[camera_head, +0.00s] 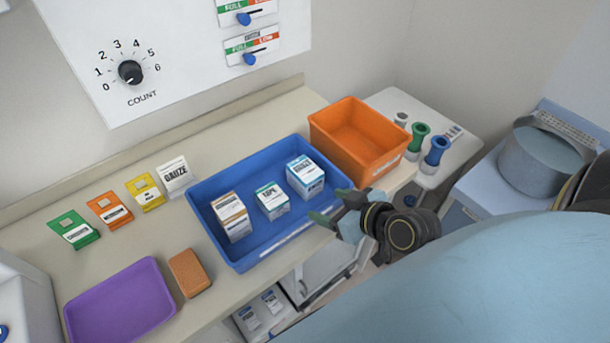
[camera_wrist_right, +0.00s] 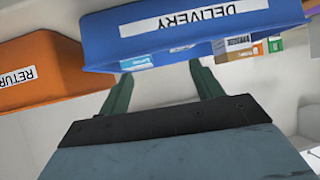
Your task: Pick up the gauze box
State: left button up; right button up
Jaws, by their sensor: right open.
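A white piece labelled GAUZE (camera_head: 175,175) stands on the counter, left of the blue tray's back corner. The blue tray (camera_head: 222,261) holds three small boxes: one with a brown-orange band (camera_head: 231,217), one with a green band (camera_head: 272,201) and one with a blue band (camera_head: 305,177). Their small print is too blurred to tell which holds gauze. My right gripper (camera_head: 345,207) is open and empty, just outside the tray's front right corner. In the right wrist view its fingers (camera_wrist_right: 160,80) point toward the tray's DELIVERY wall (camera_wrist_right: 190,25). My left gripper is not in view.
An orange bin (camera_head: 322,128), marked RETURN in the wrist view, adjoins the tray's right end. Green, orange and yellow cards (camera_head: 109,209) stand along the counter. A brown block (camera_head: 190,273) and purple tray (camera_head: 122,300) lie left. Green and blue pieces (camera_head: 435,151) stand farther right.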

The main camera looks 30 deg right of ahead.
jog(key=w+d+r+m+t+h, duration=0.1)
jog(key=w+d+t, duration=0.1)
jog(key=d, duration=0.2)
send_near(305, 168)
jog(key=x, duration=0.3)
jog(key=shift+w+a+f, duration=0.1)
jog(key=shift+w+f, duration=0.1)
jog(key=shift+f, duration=0.05)
jog(key=shift+p+x, duration=0.35)
jog(key=shift+x, duration=2.5)
jog(key=c, duration=0.8)
jog(key=shift+o, duration=0.2)
jog(key=shift+r, duration=0.15)
